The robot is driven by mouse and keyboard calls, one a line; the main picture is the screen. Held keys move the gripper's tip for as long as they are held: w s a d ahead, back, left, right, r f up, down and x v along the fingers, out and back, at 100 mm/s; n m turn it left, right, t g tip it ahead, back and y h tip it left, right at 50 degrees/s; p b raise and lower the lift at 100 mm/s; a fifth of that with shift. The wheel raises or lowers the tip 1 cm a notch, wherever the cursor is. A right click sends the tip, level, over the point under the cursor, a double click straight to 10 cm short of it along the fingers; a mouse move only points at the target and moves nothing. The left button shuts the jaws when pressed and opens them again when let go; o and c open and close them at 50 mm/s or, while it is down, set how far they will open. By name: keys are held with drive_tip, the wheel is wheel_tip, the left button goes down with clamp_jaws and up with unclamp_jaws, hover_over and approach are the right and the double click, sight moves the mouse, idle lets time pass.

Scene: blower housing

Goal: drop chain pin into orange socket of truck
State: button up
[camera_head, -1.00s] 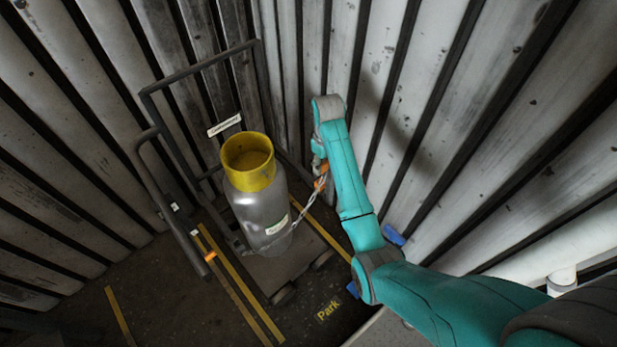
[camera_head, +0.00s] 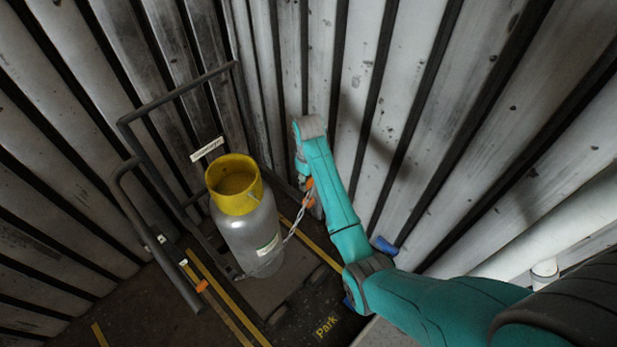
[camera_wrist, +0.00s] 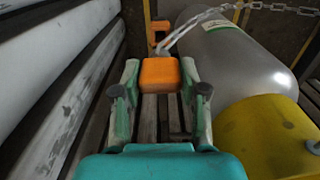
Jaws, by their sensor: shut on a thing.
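My gripper (camera_wrist: 159,92) is shut on the orange block-like head of the chain pin (camera_wrist: 160,73). In the head view, the pin (camera_head: 309,186) shows only as a small orange patch beside my wrist. A pale chain (camera_head: 292,229) runs from there across the front of the grey cylinder (camera_head: 250,233). A second orange part (camera_wrist: 159,27), bracket-shaped, stands just beyond the pin in the wrist view and looks like the truck's socket. The pin's lower end is hidden, and I cannot tell whether it is inside that part. The truck's dark frame (camera_head: 180,92) stands behind the cylinder.
The cylinder has a yellow collar (camera_head: 235,184), close to the right of my gripper in the wrist view. Ribbed metal walls (camera_head: 430,120) close in on both sides. Another orange piece (camera_head: 202,286) sits by the truck's left rail. Yellow floor lines and "Park" (camera_head: 326,327) are in front.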

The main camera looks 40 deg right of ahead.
sight(309, 191)
drive_tip(key=shift+f, duration=3)
drive_tip(key=shift+f, duration=0.2)
drive_tip(key=o, duration=1.2)
drive_tip(key=shift+o, duration=0.2)
drive_tip(key=shift+r, duration=0.1)
wheel_tip(309, 191, up, 7)
drive_tip(key=shift+r, duration=0.15)
